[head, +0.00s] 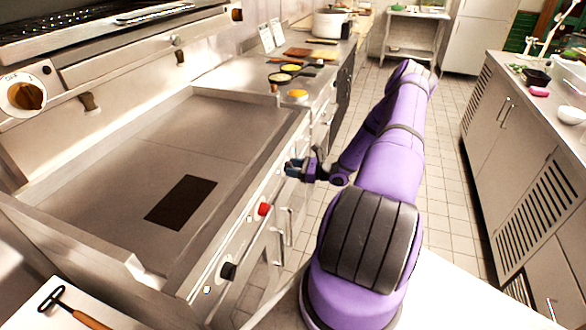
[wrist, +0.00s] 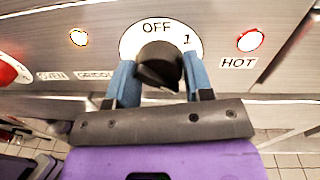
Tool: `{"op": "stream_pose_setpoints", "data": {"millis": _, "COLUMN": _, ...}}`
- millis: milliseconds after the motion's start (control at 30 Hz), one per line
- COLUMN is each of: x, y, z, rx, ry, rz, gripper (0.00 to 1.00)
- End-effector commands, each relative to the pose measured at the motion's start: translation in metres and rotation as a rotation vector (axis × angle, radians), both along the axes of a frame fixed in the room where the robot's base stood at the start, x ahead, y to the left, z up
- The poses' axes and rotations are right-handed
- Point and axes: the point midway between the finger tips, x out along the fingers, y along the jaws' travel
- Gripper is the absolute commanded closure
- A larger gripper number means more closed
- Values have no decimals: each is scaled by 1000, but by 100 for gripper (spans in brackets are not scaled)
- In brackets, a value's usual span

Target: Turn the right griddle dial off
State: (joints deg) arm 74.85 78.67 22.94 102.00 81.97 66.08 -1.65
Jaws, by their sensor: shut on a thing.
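The right griddle dial (wrist: 158,66) is a black knob on a white round plate marked OFF at the top and 1 at the upper right. My gripper (wrist: 158,82) has its two blue fingers on either side of the knob, shut on it. The knob's grip ridge looks slanted, but I cannot tell exactly which mark it points to. In the head view my gripper (head: 294,168) is at the griddle's front panel, and it hides the dial there. The griddle (head: 130,140) has a flat steel top with a dark rectangular patch.
A red knob (head: 264,209) and another black dial (head: 228,271) sit nearer on the same panel. In the wrist view, a pale light (wrist: 78,37) is left of the dial and a red-rimmed light (wrist: 250,40) above HOT is right. Tiled floor lies right of the panel.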

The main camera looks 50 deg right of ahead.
Motion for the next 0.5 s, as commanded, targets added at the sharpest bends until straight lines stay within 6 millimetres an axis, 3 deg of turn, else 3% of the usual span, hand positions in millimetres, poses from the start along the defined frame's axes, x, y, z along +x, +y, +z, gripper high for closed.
{"op": "stream_pose_setpoints", "data": {"millis": 500, "x": -1, "y": 0, "z": 1, "rx": -453, "ry": -186, "rz": 0, "gripper": 76}}
